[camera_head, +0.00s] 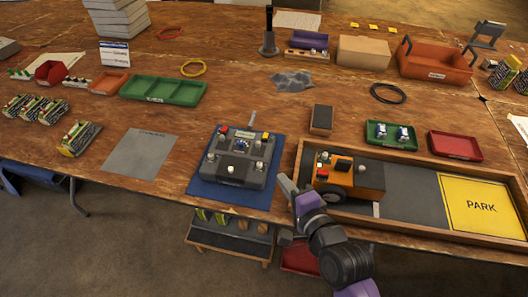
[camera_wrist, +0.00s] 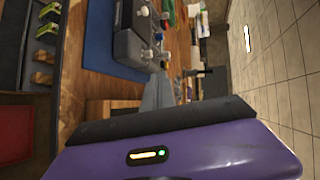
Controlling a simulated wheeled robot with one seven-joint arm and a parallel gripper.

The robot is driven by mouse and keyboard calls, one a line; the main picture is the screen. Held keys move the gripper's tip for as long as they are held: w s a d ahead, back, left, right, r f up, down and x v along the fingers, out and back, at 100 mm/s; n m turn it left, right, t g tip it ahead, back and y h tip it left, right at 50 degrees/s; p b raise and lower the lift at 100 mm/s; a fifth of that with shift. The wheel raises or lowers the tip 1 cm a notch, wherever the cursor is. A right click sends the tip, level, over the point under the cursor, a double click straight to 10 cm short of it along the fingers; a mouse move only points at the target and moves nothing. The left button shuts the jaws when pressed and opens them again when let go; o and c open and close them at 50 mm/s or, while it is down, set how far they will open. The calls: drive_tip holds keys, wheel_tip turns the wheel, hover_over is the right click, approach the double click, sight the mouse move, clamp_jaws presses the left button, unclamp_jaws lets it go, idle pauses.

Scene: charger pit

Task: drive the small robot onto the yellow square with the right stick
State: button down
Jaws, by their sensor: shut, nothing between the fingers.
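The grey control box (camera_head: 236,172) sits on a blue mat (camera_head: 205,187), with several pale knobs and buttons on top. The right stick (camera_head: 258,157) stands upright at the box's right side. The small orange robot (camera_head: 335,182) is at the left end of a wooden-walled tray. The yellow square (camera_head: 480,204), marked PARK, is at the tray's right end. My gripper (camera_head: 286,184) is shut and empty between box and tray, apart from the stick. In the wrist view my gripper (camera_wrist: 160,88) points towards the table beside the control box (camera_wrist: 128,48).
The tray's dark floor (camera_head: 412,191) is clear between robot and yellow square. The tray's front wall (camera_head: 430,238) lies along the table edge near my arm. A small dark-topped block (camera_head: 321,119) stands behind the tray. A green bin (camera_head: 163,91) is further back left.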

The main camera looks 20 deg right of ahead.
sight(259, 146)
drive_tip(key=x, duration=0.9)
drive_tip(key=r+p+x, duration=0.1)
drive_tip(key=x, duration=0.4)
drive_tip(key=shift+w, duration=0.1)
drive_tip(key=shift+r+p, duration=0.15)
drive_tip(key=shift+p, duration=0.15)
